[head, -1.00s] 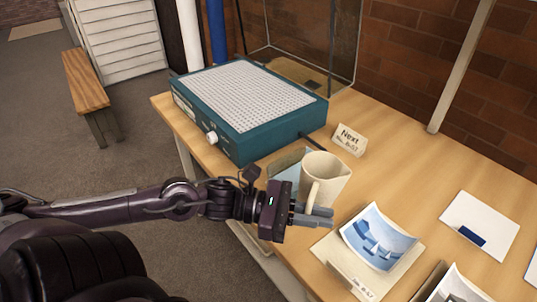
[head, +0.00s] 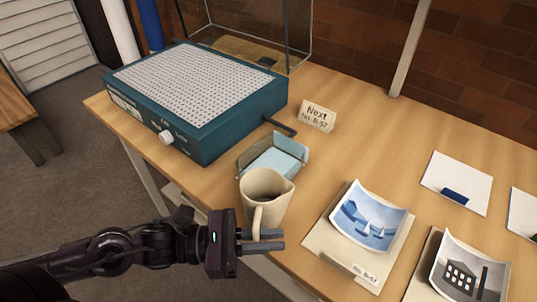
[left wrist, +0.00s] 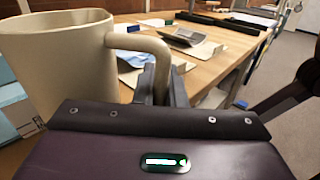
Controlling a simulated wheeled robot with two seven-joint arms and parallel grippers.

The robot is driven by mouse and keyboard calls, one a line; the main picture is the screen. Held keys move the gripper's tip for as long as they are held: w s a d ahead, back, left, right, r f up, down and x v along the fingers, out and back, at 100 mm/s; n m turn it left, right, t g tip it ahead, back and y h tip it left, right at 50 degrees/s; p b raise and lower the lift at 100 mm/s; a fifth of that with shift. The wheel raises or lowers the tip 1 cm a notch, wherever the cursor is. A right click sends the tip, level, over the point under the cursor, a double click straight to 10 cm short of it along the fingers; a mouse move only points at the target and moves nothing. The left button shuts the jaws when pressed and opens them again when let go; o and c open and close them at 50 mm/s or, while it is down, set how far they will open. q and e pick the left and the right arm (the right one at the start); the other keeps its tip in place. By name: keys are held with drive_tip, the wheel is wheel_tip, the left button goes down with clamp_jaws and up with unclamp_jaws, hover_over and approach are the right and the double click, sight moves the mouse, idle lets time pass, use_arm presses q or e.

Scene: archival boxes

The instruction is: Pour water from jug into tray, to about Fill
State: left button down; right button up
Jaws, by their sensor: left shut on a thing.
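The cream jug (head: 268,188) is upright near the table's front edge, with a dark inside. My left gripper (head: 264,241) is shut on its handle, in front of the body. In the left wrist view the jug (left wrist: 60,62) fills the left side and its handle runs between the fingers. I cannot tell whether its base touches the table. A small clear-walled tray (head: 248,158) with a pale blue inside sits just behind the jug, its near corner partly hidden. I cannot make out a fill mark or a water level. My right gripper is out of view.
A teal box with a perforated white top (head: 192,95) stands left of the tray. A small "Next" card (head: 317,117) stands behind it. A folder with a boat photo (head: 369,217) lies to the right, with another photo (head: 470,272) beyond. A glass case (head: 265,35) stands at the back.

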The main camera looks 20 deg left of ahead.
sight(269, 218)
use_arm(q)
drive_tip(key=shift+r, duration=0.1)
